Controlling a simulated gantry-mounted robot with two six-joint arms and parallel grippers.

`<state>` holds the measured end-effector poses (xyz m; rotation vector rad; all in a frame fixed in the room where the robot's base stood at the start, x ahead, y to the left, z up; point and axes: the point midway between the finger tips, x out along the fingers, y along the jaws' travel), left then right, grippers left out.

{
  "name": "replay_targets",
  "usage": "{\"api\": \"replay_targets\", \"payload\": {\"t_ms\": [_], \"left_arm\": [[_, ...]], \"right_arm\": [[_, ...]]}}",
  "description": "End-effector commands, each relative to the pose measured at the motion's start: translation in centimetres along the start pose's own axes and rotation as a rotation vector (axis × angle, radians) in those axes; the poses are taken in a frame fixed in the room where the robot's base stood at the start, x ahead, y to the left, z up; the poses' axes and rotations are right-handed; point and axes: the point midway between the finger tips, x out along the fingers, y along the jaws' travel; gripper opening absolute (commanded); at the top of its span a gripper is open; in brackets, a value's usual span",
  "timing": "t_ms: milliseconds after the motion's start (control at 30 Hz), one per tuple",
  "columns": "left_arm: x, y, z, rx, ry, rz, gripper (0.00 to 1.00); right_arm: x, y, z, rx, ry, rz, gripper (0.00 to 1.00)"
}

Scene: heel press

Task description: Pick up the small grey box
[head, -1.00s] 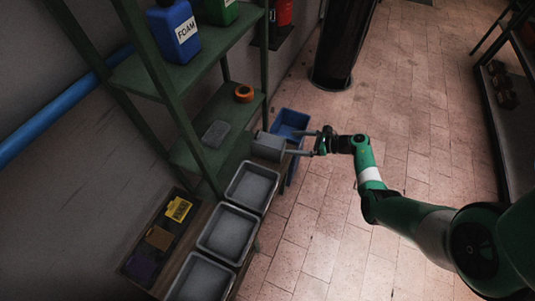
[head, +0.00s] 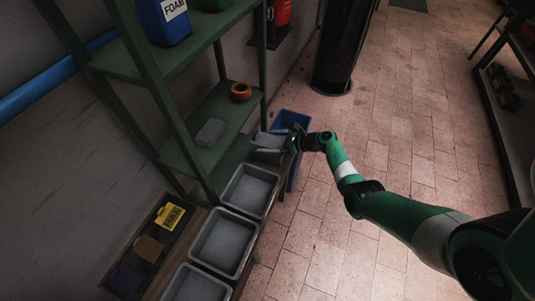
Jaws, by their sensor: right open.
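A small grey box (head: 267,141) is at the right end of the row of grey trays, beside the green shelf. My right gripper (head: 273,144) has reached it from the right. Its jaws are open and lie at or around the box, partly covering it; I cannot tell whether they touch it. Another flat grey block (head: 210,132) lies on the lower green shelf, apart from the gripper. My left gripper is not in view.
Grey trays (head: 249,191) line the bench below the shelf (head: 225,108). A blue bin (head: 292,119) stands just behind the gripper. An orange ring (head: 241,91) sits on the shelf. A dark column (head: 343,45) stands behind.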

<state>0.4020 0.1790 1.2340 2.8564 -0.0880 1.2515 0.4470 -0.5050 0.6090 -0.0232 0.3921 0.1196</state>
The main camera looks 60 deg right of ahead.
Motion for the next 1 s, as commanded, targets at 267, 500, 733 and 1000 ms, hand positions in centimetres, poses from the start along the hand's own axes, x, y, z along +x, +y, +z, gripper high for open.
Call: {"api": "replay_targets", "payload": {"t_ms": [267,500,733,1000], "left_arm": [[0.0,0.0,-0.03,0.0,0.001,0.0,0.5],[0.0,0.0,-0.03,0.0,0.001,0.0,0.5],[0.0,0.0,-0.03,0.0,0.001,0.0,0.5],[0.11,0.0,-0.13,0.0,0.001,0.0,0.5]], "right_arm": [[0.16,-0.02,0.15,0.0,0.0,-0.001,0.91],[0.14,-0.02,0.13,0.0,0.0,-0.001,0.48],[0.14,-0.02,0.13,0.0,-0.001,-0.001,0.07],[0.07,-0.03,0.31,-0.001,-0.001,-0.001,0.07]]}}
